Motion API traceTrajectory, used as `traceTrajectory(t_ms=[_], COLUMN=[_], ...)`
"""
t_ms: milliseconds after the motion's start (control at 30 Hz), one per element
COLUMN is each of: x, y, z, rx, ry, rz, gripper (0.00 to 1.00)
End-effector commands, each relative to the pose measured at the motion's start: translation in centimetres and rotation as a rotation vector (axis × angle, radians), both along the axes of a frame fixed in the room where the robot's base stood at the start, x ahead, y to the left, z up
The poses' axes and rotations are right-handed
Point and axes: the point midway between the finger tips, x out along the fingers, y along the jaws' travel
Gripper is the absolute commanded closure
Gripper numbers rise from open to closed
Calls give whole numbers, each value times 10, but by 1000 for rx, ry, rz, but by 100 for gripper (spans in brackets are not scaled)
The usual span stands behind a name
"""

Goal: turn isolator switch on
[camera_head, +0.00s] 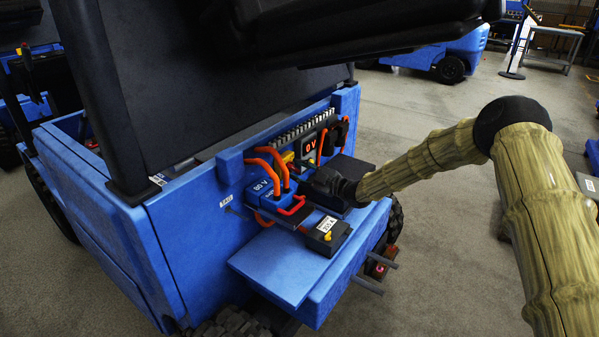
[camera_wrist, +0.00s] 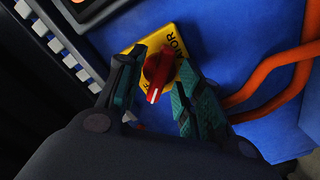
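The isolator switch is a red rotary knob (camera_wrist: 158,68) with a white mark on a yellow plate (camera_wrist: 135,52) lettered "ATOR", on a blue panel. My gripper (camera_wrist: 157,92) is open in the wrist view, with one teal-padded finger on each side of the red knob. I cannot tell whether the fingers touch it. In the head view my gripper (camera_head: 322,180) is dark and small at the vehicle's rear panel. There a bit of the yellow plate (camera_head: 288,157) shows above and left of it, and the knob cannot be made out.
Orange cables (camera_wrist: 275,80) run right of the knob. A display reading "0 V" (camera_head: 310,146) is beside the switch. A blue "80 V" connector (camera_head: 264,187) and a dark block labelled "20A" (camera_head: 327,236) stand near the blue ledge (camera_head: 285,262). A dark panel (camera_head: 190,80) overhangs on the left.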

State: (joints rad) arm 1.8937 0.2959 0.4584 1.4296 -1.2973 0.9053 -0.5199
Motion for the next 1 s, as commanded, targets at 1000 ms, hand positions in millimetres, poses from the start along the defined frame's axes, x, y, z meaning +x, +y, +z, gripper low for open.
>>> traceTrajectory(t_ms=[1000], x=[-1], y=[0], z=[-2], rx=[116], ry=[162], rz=[0], gripper=[100])
